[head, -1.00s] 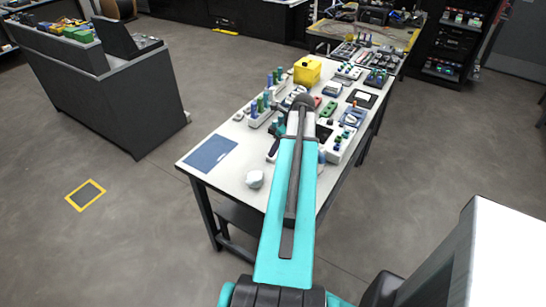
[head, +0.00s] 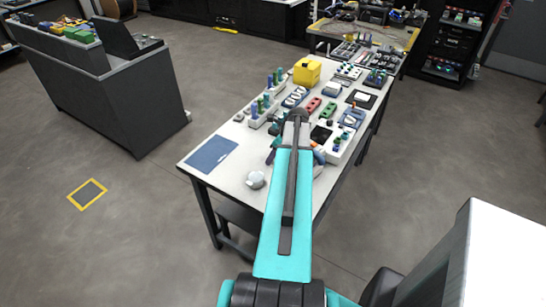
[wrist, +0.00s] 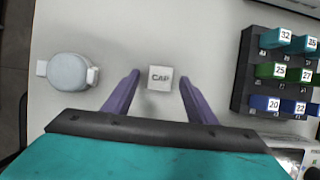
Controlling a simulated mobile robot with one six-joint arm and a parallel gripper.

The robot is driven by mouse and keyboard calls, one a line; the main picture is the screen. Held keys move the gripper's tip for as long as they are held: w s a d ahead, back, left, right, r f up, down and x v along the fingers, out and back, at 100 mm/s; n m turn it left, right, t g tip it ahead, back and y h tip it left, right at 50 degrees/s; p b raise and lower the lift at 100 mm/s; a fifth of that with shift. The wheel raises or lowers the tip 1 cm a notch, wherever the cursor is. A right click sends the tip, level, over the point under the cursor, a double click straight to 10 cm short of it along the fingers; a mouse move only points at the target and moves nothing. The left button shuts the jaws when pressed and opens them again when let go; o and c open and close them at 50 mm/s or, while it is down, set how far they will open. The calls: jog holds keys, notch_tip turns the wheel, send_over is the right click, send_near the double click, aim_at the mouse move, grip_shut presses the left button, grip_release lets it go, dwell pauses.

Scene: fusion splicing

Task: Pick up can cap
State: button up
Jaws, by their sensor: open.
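The can cap (wrist: 160,84) is a small pale block with "CAP" printed on its top, seen in the wrist view on the light tabletop. My gripper (wrist: 159,75) is open, with one purple finger on each side of the cap. Gaps show between both fingers and the cap, and nothing is gripped. How high the fingertips are above the table is hard to tell. In the head view my arm hides the cap and most of the gripper.
A rounded grey-white object with side tabs (wrist: 68,72) lies left of the gripper. A dark rack (wrist: 243,82) of numbered coloured blocks stands to the right. In the head view, a blue mat (head: 211,154) lies at the table's near left, and a yellow box (head: 307,71) stands farther back.

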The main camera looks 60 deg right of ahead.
jog(key=shift+c, duration=0.3)
jog(key=c, duration=1.1)
jog(key=shift+r, duration=0.1)
jog(key=shift+r+b, duration=1.35)
jog(key=shift+r, duration=3.5)
